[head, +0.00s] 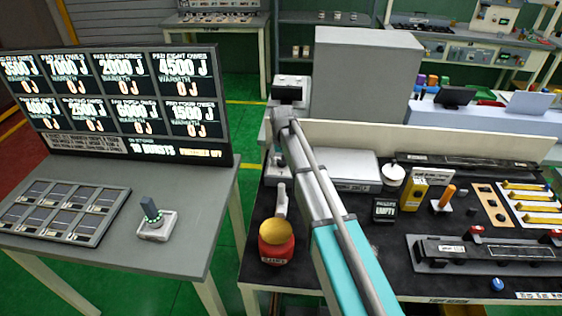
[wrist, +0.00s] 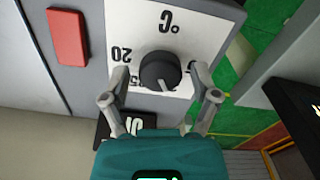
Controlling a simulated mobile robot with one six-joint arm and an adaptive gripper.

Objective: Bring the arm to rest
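In the wrist view my gripper (wrist: 160,80) is open. Its two grey fingers stand apart on either side of a round black dial knob (wrist: 160,70), with a gap on each side. The knob sits on a white plate (wrist: 125,15) marked °C and 20, upside down in this view. In the head view my arm (head: 318,185) reaches up from the bottom edge, over the dark bench. Its far end is beside the large grey box (head: 365,80). I cannot make out the fingers or the dial there.
The dark workbench (head: 330,250) holds a red pot-like thing with a yellow top (head: 276,240), a yellow box (head: 413,194) and a clip rail (head: 485,248). A display board (head: 120,105) and panel (head: 65,211) stand on the left table. Green floor (head: 240,130) lies between. A red block (wrist: 67,35) is near the dial.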

